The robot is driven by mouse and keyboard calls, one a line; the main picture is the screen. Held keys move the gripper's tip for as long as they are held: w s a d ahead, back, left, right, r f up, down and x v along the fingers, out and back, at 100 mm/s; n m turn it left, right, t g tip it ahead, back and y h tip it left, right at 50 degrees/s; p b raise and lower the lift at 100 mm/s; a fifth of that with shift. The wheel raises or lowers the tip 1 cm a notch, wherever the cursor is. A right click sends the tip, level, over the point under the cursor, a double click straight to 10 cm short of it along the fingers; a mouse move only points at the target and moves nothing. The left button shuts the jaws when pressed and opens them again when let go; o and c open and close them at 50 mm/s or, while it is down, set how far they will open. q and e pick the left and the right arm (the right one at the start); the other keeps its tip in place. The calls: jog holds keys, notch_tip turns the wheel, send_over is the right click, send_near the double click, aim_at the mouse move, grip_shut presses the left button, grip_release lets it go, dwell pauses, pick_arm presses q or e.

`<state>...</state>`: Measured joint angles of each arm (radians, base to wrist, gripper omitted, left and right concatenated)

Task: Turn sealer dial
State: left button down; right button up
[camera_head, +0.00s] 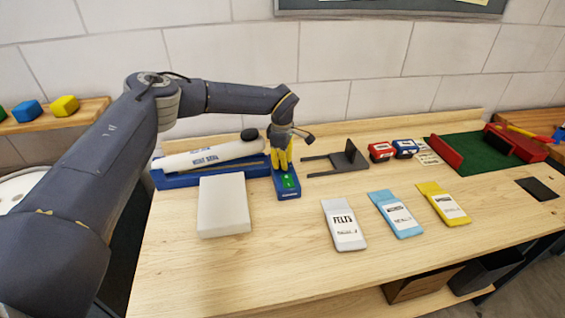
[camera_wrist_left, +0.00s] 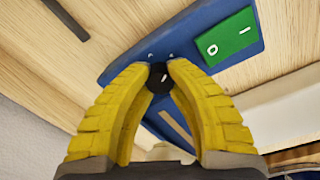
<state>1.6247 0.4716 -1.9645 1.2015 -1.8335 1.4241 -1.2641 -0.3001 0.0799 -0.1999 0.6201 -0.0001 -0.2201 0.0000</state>
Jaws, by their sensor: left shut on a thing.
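The sealer's blue control panel (camera_head: 289,193) lies on the bench at the near end of the blue and white sealer (camera_head: 213,156). The panel carries a green switch (camera_wrist_left: 228,38) marked O and I. A small black dial (camera_wrist_left: 160,78) with a white mark sits on the panel. My left gripper (camera_wrist_left: 160,75) points down with its yellow fingers shut on the dial, one fingertip on each side. In the head view my left gripper (camera_head: 282,164) hides the dial. My right gripper is not in view.
A white block (camera_head: 224,205) lies left of the panel. A dark grey bracket (camera_head: 340,158) stands to the right. Packets labelled felts (camera_head: 344,225), blue (camera_head: 396,214) and yellow (camera_head: 443,203) lie in front. The front middle of the bench is clear.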

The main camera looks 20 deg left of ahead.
pick_arm(q)
jog(key=shift+d, duration=0.3)
jog(key=c, duration=1.4)
grip_release()
jog(key=shift+d, duration=0.1)
jog(key=o, duration=0.3)
jog(key=shift+a, duration=0.2)
